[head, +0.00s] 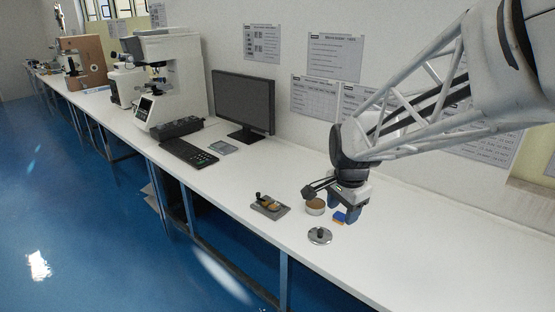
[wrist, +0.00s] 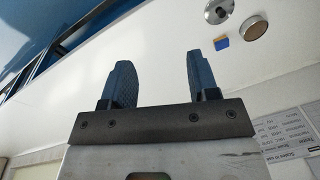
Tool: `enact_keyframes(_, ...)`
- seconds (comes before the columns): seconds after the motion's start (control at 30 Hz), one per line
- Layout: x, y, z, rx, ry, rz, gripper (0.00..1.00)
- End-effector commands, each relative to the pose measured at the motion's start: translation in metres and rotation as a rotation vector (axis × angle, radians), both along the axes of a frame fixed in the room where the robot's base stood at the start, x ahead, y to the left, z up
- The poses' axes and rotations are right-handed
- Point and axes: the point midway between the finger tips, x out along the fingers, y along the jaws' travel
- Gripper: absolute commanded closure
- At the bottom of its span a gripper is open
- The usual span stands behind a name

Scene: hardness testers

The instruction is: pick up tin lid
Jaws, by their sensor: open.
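A round silver disc with a dark knob on top, which looks like the tin lid (head: 319,236), lies flat on the white bench. It also shows at the top edge of the wrist view (wrist: 217,14). Just behind it stands a low round tin (head: 315,207) with a brown top, also in the wrist view (wrist: 254,27). My gripper (head: 345,210) is above the bench, close to these things in the head view. Its two blue fingers (wrist: 158,68) are apart with nothing between them, and the disc lies out ahead of them.
A small blue and orange block (head: 340,217) lies beside the tin. A grey tray (head: 283,211) with small items is to the left. A monitor (head: 243,101), a keypad (head: 188,152) and a white tester (head: 172,80) stand farther left. The bench (head: 420,262) is clear at right.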

Motion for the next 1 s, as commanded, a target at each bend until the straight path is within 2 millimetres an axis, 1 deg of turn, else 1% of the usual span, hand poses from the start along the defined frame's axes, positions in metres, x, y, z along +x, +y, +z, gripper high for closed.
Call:
enact_keyframes(0.03, 0.013, -0.001, -0.006, 0.006, 0.008, -0.047, 0.45)
enact_keyframes(0.1, 0.028, -0.002, -0.014, 0.015, 0.015, -0.122, 0.45)
enact_keyframes(0.27, 0.064, -0.004, -0.034, 0.034, 0.031, -0.295, 0.45)
enact_keyframes(0.47, 0.108, -0.007, -0.064, 0.054, 0.05, -0.512, 0.45)
enact_keyframes(0.67, 0.149, -0.01, -0.099, 0.069, 0.068, -0.728, 0.45)
enact_keyframes(0.8, 0.176, -0.012, -0.127, 0.076, 0.081, -0.879, 0.45)
enact_keyframes(1.0, 0.212, -0.015, -0.168, 0.084, 0.095, -1.088, 0.45)
